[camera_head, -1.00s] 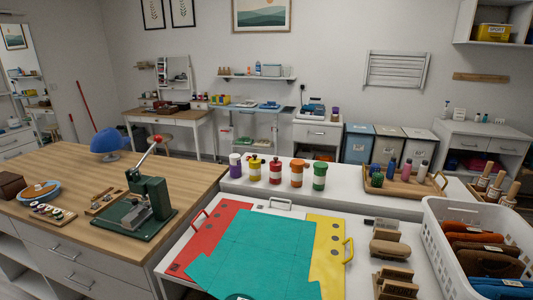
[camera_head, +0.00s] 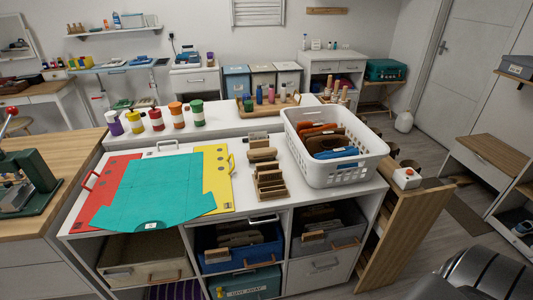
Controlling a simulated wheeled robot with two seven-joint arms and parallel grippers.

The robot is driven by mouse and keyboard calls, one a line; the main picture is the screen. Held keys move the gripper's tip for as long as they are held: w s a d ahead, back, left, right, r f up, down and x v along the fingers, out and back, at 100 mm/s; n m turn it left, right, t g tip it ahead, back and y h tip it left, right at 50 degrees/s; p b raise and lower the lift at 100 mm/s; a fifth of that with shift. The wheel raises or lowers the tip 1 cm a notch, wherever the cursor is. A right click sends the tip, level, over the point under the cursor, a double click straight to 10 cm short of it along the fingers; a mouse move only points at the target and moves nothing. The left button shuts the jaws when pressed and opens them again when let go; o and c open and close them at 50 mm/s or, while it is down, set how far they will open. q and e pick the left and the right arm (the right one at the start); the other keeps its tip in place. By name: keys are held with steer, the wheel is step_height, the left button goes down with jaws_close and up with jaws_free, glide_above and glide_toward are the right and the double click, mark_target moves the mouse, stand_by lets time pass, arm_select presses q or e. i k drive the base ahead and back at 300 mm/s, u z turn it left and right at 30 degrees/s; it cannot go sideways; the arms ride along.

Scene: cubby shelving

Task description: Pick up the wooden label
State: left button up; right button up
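I cannot tell for sure which thing is the wooden label. A stepped wooden holder (camera_head: 270,184) and wooden-backed brushes (camera_head: 262,155) stand on the white cubby top (camera_head: 225,136). Neither gripper shows. A dark rounded part at the lower right edge looks like part of my own arm, but no fingers are visible.
A white basket (camera_head: 345,171) with brown and blue items stands at the right of the top. A teal sheet (camera_head: 160,190) lies over red and yellow boards. A wooden-sided rack (camera_head: 400,235) stands right of the cubbies. Open floor (camera_head: 440,215) lies beyond it.

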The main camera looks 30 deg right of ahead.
mark_target(261, 143)
steer(key=u, duration=0.65)
steer(key=i, duration=0.8)
steer(key=z, duration=1.65)
